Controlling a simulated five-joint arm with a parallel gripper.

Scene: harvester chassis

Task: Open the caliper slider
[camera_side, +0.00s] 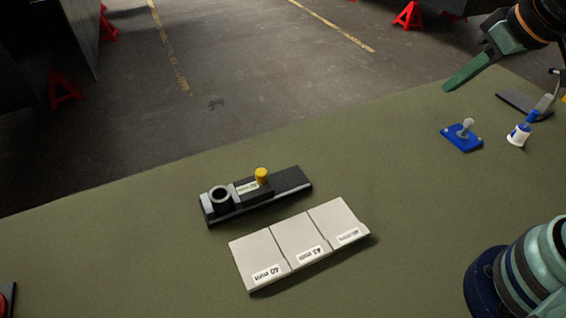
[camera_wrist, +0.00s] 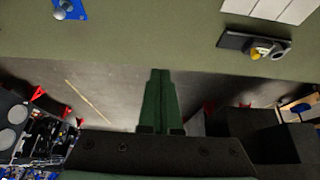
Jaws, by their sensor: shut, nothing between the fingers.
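The caliper (camera_side: 228,208) lies on the green table in the side view, a dark flat bar with a round grey ring at its left end. Its slider (camera_side: 246,191) carries a light label and a yellow knob (camera_side: 261,174), and sits close to the ring. In the wrist view the caliper (camera_wrist: 236,41) is at the upper right with the yellow knob (camera_wrist: 256,54). My gripper (camera_side: 466,73) is at the upper right of the side view, well away from the caliper. Its green fingers (camera_wrist: 158,98) are together and empty in the wrist view.
A pale three-part tray (camera_side: 295,244) with size labels lies just in front of the caliper. A blue plate with a grey peg (camera_side: 461,138), a white and blue bottle (camera_side: 519,135) and a dark flat object (camera_side: 520,103) are at the right. The table between is clear.

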